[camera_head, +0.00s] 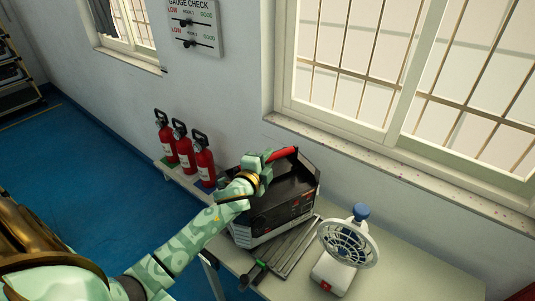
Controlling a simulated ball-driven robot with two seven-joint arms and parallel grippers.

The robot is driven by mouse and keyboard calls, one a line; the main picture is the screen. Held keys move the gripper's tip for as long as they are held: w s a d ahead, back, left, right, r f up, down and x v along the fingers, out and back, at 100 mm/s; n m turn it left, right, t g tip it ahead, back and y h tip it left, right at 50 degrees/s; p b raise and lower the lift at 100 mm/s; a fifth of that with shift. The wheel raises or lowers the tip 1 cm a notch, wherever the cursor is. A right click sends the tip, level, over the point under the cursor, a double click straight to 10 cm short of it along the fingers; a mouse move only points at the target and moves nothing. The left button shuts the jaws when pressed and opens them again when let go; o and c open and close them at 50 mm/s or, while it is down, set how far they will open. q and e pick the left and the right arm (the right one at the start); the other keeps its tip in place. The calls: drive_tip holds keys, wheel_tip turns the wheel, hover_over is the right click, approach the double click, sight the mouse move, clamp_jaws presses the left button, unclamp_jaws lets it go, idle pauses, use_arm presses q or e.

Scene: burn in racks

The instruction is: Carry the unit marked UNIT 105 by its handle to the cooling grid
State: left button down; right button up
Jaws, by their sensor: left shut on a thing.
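A dark box-shaped unit (284,205) with a red handle (283,153) on top is at the left part of the bench. Its marking is too small to read. My left gripper (266,163) is shut on the red handle from the left side. The gripper and wrist hide part of the handle and the unit's left side. A dark slatted grid (293,249) lies flat on the bench in front of the unit and partly behind it from here; I cannot tell whether the unit touches it. My right gripper is not in view.
A white desk fan (348,243) stands close to the right of the grid. The pale bench (420,270) is clear at the right. A wall and window are behind.

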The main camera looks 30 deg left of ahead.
use_arm(q)
drive_tip(key=shift+w, duration=0.15)
drive_tip(key=shift+r, duration=0.1)
drive_tip(key=c, duration=1.5)
unclamp_jaws()
drive_tip(key=shift+f, duration=0.4)
drive_tip(key=shift+o, duration=1)
drive_tip(key=shift+s+r, duration=0.1)
drive_tip(key=shift+s, duration=0.1)
drive_tip(key=s+d+r, duration=0.1)
drive_tip(key=s, duration=1.1)
drive_tip(key=shift+d+r+p, duration=0.3)
drive_tip(key=shift+p, duration=0.15)
